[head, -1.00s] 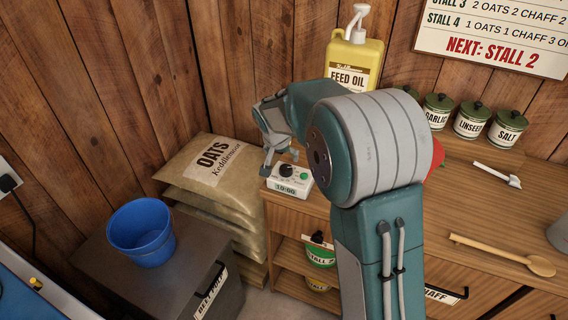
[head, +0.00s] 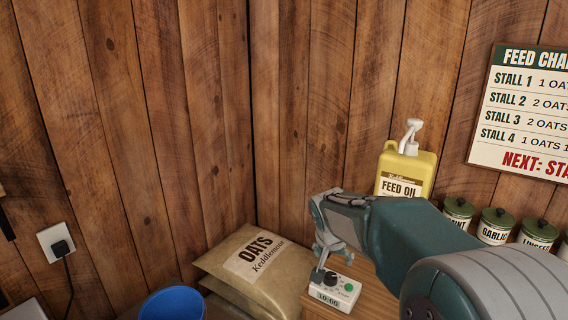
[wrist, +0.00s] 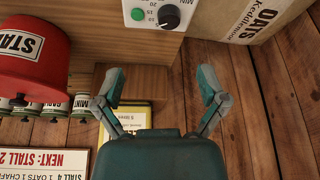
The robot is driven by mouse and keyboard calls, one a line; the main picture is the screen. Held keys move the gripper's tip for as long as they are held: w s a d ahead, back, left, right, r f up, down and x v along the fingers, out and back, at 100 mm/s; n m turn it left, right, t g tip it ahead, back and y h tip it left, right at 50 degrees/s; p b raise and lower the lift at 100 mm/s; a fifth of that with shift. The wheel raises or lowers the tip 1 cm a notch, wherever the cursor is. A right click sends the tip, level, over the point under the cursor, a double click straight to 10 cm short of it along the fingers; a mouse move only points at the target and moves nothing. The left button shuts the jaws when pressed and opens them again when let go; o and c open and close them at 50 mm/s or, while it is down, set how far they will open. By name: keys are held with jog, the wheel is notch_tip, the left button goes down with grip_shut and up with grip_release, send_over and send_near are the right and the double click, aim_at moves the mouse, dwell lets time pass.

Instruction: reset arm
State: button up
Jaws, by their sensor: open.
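That view looks upside down. The timer (wrist: 162,14) is at its top edge, apart from the fingers. Most of my arm crosses the lower right of the head view and hides part of the bench.
A yellow feed oil jug (head: 408,170) stands behind my arm. Oats sacks (head: 262,274) are stacked left of the bench. Lidded tins (head: 494,228) stand at right. A blue bucket (head: 172,304) is at the bottom edge. A red container (wrist: 35,50) shows in the wrist view.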

jog(key=s+d+r+n, duration=0.1)
jog(key=s+r, duration=0.2)
jog(key=s, duration=0.4)
jog(key=s+d+r+n, duration=0.1)
jog(key=s+r, duration=0.3)
jog(key=s, duration=0.3)
jog(key=s+f+n+t+y, duration=0.1)
jog(key=s+n, duration=0.2)
jog(key=s, duration=1.2)
jog(key=shift+f+t+y, duration=0.25)
jog(key=shift+t+y, duration=0.05)
jog(key=shift+y, duration=0.1)
jog(key=shift+a, duration=0.1)
